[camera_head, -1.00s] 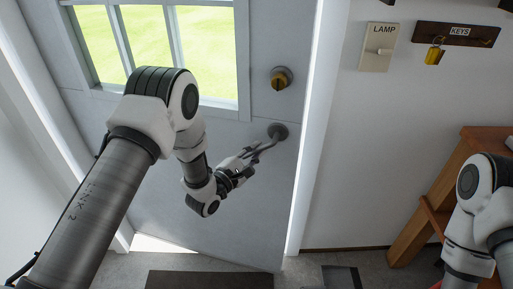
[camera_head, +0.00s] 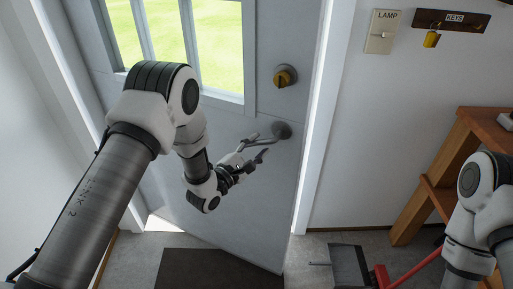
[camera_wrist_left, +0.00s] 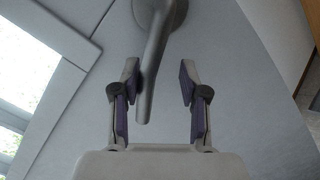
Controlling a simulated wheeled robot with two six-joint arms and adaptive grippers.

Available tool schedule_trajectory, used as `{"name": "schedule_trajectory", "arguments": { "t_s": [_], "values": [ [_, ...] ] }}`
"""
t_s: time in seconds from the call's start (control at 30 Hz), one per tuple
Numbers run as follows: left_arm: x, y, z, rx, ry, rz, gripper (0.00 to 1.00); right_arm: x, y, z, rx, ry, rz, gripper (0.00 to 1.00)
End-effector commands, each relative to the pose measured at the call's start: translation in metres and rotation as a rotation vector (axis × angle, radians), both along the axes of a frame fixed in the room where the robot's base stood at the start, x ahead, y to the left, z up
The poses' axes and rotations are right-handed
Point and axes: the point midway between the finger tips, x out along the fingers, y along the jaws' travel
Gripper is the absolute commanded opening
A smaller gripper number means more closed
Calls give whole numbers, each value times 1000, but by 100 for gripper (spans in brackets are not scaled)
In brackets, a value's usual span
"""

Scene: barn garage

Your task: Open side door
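The grey side door (camera_head: 235,215) has a window and stands ajar, its lower right corner swung toward me past the white frame. A yellow-brown lock knob (camera_head: 285,77) sits above the lever handle (camera_head: 281,130). My left gripper (camera_head: 262,149) is at the lever. In the left wrist view, the grey lever (camera_wrist_left: 152,75) reaches between the two spread fingers of this gripper (camera_wrist_left: 160,82), close to the left finger and clear of the right one. I cannot tell if it touches the left finger. My right arm shows at the right edge, but its gripper is out of view.
A lamp switch (camera_head: 383,31) and a key rack (camera_head: 452,20) are on the wall to the right. A wooden shelf unit (camera_head: 437,185) stands at the right. A dark mat (camera_head: 205,270), a grey box-like object (camera_head: 350,265) and a red bar (camera_head: 415,266) are low in front.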

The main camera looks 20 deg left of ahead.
Motion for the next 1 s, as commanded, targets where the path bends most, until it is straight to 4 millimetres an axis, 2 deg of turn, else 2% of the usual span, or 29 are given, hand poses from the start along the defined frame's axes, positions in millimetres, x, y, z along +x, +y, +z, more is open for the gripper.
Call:
{"name": "schedule_trajectory", "arguments": {
  "t_s": [0.23, 0.33, 0.47, 0.6, 0.73, 0.83, 1.0],
  "values": [
    [-2, 0, -2, 1, 5, 0, 42, 0, 0, 0, 0, 0, 0, 0],
    [-10, 4, -4, 1, 8, 0, 42, 0, 0, 0, 0, 0, 0, 0],
    [-35, 15, -5, -1, 9, 2, 42, 0, 0, 0, 0, 0, 0, 0],
    [-69, 29, -7, -4, 8, 4, 42, 0, 0, 0, 0, 0, 0, 0],
    [-96, 41, -9, -3, 6, 4, 42, 0, 0, 0, 0, 0, 0, 0],
    [-108, 45, -9, -1, 3, 2, 42, 0, 0, 0, 0, 0, 0, 0],
    [-113, 47, -9, 0, -1, 1, 42, 0, 0, 0, 0, 0, 0, 0]
  ]
}}
